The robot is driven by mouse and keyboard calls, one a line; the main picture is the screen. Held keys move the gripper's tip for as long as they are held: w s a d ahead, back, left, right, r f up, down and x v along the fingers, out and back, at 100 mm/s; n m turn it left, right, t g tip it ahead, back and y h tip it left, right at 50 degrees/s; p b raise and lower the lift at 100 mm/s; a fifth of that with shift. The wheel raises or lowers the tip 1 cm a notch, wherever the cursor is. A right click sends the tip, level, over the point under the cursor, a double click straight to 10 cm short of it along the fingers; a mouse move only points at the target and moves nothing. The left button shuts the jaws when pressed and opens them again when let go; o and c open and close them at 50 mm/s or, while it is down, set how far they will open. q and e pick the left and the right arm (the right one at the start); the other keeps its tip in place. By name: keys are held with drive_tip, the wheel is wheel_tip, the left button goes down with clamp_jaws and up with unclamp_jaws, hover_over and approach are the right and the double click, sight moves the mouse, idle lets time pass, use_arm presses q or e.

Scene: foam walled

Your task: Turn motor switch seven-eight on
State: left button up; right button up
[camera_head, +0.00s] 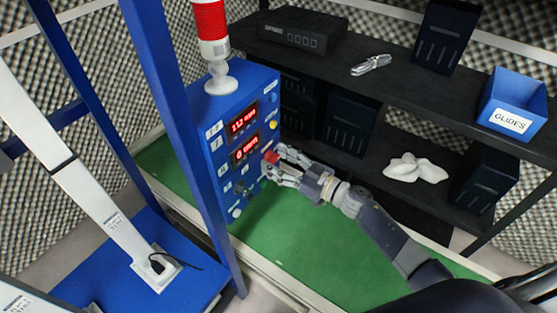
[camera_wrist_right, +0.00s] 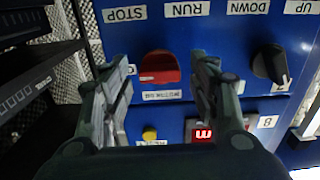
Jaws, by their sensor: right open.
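The blue control box (camera_head: 225,125) stands upright with two red digital displays and several knobs and buttons on its face. My right gripper (camera_head: 277,167) is at the lower part of the box face. Its two fingers are open, one on each side of the red switch in the wrist view, with nothing held. The fingers partly hide the panel. My left gripper is not in view.
A black knob (camera_wrist_right: 268,63) and a yellow button (camera_wrist_right: 150,132) are close to the fingers. A red-and-white stack light (camera_head: 210,35) tops the box. A blue post (camera_head: 180,130) stands left of it. Black shelves (camera_head: 400,95) with a blue GLIDES bin (camera_head: 510,97) are to the right.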

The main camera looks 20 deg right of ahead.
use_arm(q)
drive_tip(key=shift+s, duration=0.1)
use_arm(e)
drive_tip(key=shift+c, duration=0.6)
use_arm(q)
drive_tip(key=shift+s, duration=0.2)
use_arm(e)
drive_tip(key=c, duration=0.9)
